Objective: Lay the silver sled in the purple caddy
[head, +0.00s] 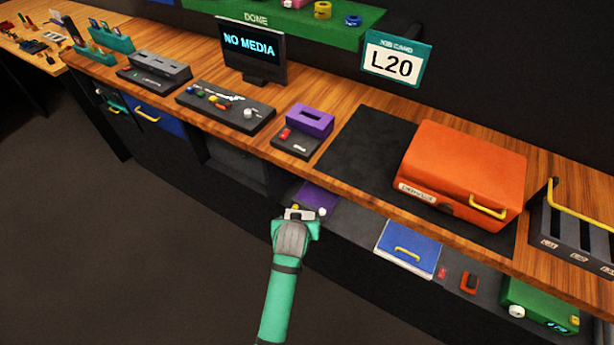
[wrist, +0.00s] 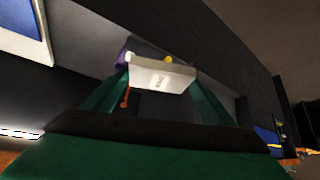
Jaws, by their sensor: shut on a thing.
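My gripper (head: 297,219) is shut on the silver sled (head: 299,213), a small pale block, in front of the bench and below its top. In the wrist view the sled (wrist: 162,77) lies across between the two green fingers, with small dark lettering on its face. A purple box with a dark opening in its top, which looks like the purple caddy (head: 311,119), stands on the bench on a dark base. It is above and behind my gripper, apart from the sled. Its inside is too small to make out.
A second purple unit (head: 320,196) with pale knobs sits on the lower shelf just behind my gripper. The bench's wooden front edge lies between my gripper and the bench top. An orange case (head: 463,165), a control panel (head: 225,107) and a NO MEDIA screen (head: 251,50) stand on top.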

